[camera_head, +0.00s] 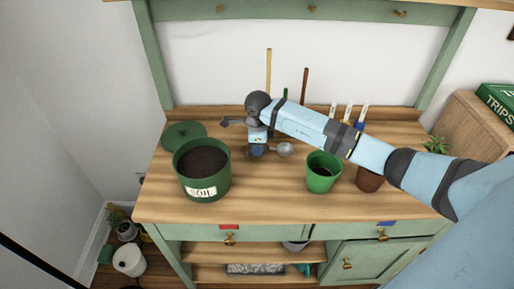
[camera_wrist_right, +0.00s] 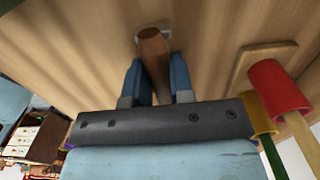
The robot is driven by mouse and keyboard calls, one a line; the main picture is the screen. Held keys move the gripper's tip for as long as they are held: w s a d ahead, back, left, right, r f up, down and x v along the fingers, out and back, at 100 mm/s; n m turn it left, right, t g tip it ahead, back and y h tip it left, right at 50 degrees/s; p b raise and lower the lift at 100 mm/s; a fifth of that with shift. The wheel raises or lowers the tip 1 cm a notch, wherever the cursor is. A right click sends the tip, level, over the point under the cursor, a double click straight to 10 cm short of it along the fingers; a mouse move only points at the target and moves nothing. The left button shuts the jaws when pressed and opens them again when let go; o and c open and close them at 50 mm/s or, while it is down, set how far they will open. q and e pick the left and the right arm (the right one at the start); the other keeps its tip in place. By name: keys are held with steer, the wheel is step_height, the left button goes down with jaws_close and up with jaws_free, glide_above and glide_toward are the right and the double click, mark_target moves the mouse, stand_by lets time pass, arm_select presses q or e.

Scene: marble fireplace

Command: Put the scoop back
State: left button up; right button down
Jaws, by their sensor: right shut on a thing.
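The scoop (camera_head: 284,149) shows its rounded grey metal bowl just right of my right gripper (camera_head: 258,151), over the workbench top near the back. In the right wrist view, my right gripper (camera_wrist_right: 154,84) is shut on the scoop's brown wooden handle (camera_wrist_right: 153,52), with one blue finger on each side. I cannot tell whether the bowl touches the wood. The open green soil bin (camera_head: 203,190), filled with dark soil and labelled SOIL, stands left of the gripper. Its round green lid (camera_head: 183,134) lies behind it. My left gripper is not in view.
A green pot (camera_head: 323,180) and a brown pot (camera_head: 369,180) stand right of the scoop. Upright sticks (camera_head: 304,87) and white plant labels (camera_head: 347,112) stand along the back. The front strip of the wooden bench top (camera_head: 265,207) is clear.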

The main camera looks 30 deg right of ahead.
steer(key=shift+f, duration=0.2)
steer(key=shift+f, duration=0.1)
steer(key=c, duration=1)
jaws_free()
step_height(320, 180, up, 12)
steer(key=shift+p, duration=0.4)
steer(key=shift+s+d, duration=0.1)
steer(key=shift+s, duration=0.05)
